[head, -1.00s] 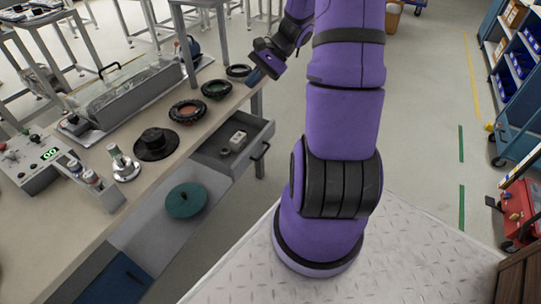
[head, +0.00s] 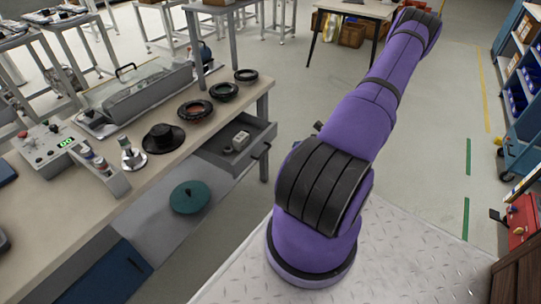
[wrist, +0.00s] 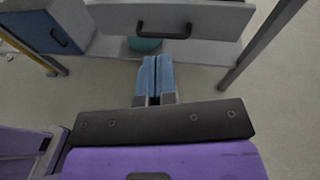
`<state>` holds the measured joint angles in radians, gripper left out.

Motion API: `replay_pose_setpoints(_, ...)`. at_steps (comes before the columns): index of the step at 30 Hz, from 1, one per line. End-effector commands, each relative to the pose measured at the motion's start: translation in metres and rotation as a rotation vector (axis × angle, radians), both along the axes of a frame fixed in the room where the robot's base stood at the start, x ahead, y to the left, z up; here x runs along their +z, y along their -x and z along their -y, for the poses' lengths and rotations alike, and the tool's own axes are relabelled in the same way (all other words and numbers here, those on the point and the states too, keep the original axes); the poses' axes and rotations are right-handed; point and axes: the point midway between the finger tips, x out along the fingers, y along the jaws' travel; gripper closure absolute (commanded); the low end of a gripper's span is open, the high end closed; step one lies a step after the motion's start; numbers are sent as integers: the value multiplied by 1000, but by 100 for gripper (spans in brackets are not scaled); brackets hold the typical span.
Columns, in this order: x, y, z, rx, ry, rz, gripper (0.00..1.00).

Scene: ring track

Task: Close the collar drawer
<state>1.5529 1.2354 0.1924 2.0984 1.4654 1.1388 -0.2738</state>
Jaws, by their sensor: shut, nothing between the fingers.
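The collar drawer (head: 247,160) sticks out open from under the workbench in the head view, with a small pale block and a ring-like piece (head: 240,141) inside. Its black handle (head: 262,151) is on the front panel. In the wrist view a grey drawer front (wrist: 205,20) with a black bar handle (wrist: 165,30) fills the top. My gripper (wrist: 154,62) has its blue fingers together and empty, pointing toward that front, below the handle in the picture. I cannot tell whether they touch it. My gripper is not visible in the head view.
The workbench (head: 90,185) carries several dark rings, a black hub (head: 162,138), a control box (head: 50,145) and a clear-covered case. A teal disc (head: 189,197) lies on the lower shelf. A bench leg (wrist: 262,45) stands right of the drawer.

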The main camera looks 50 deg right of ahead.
Motion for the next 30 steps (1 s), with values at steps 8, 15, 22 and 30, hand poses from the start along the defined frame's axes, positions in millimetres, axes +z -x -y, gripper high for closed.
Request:
replay_pose_setpoints(8,-47,27,6,-189,-101,11,100)
replay_pose_setpoints(15,-53,15,5,-204,-110,13,100)
replay_pose_setpoints(22,-60,-24,2,-202,-110,14,100)
replay_pose_setpoints(30,-70,-72,-2,-202,-109,13,100)
